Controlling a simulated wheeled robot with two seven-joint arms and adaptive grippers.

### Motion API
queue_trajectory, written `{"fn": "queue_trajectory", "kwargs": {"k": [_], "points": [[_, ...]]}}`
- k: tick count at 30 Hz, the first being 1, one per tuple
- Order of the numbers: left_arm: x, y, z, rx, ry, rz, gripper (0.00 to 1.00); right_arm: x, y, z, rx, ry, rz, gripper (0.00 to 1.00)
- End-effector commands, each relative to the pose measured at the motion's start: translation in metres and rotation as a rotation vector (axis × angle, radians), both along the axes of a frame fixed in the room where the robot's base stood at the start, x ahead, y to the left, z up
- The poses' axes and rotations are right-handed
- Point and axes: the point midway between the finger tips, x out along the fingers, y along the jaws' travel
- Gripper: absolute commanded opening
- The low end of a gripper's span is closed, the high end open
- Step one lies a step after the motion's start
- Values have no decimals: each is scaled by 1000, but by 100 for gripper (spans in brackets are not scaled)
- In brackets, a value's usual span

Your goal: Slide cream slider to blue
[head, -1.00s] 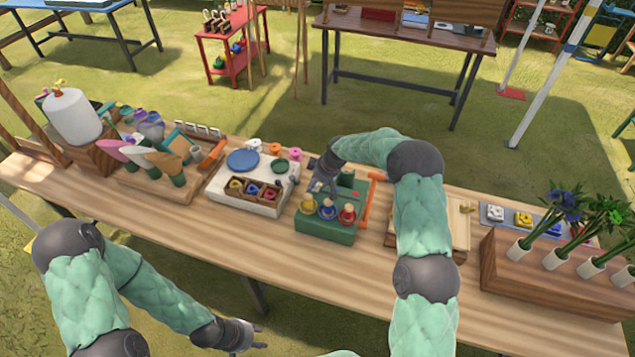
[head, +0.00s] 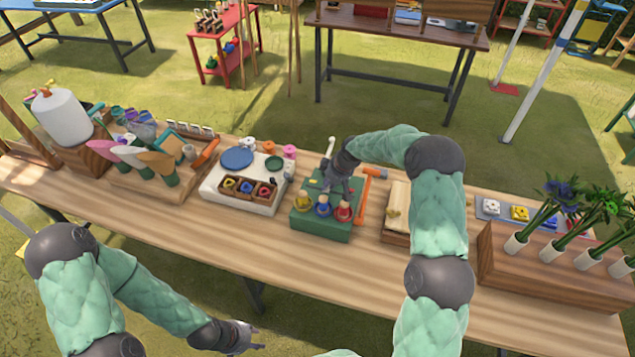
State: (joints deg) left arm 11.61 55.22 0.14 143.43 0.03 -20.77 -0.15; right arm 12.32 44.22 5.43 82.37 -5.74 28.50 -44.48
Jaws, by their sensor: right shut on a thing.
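The green box (head: 318,226) stands on the wooden table, with a yellow, a blue and a red knob in a row along its front. The blue knob (head: 323,208) is the middle one. My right gripper (head: 337,188) reaches down onto the top of the box, just behind the blue and red knobs. It is shut on a small part there, which looks to be the cream slider; its fingers hide that part. A pale upright stick (head: 330,147) shows behind the gripper. My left gripper (head: 258,347) hangs low in front of the table, away from the box; its fingers are too small to judge.
A white board (head: 215,190) with a blue disc and a wooden tray of coloured pieces stands left of the green box. A wooden box (head: 397,207) stands further right. The table front is clear.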

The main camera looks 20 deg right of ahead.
Motion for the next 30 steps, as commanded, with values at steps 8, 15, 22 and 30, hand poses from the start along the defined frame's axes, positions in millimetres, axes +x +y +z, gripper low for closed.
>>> {"fn": "queue_trajectory", "kwargs": {"k": [8,15,22,30], "points": [[0,0,-3,0,0,0,40,-5,-11,3,-2,-7,-1,0],[0,0,-2,0,0,0,40,-4,-11,3,-2,-7,-1,41],[0,0,-2,0,0,0,40,-5,-10,2,-1,-4,0,45],[0,0,-3,0,0,0,40,-8,-12,11,-1,-4,-1,45]]}}
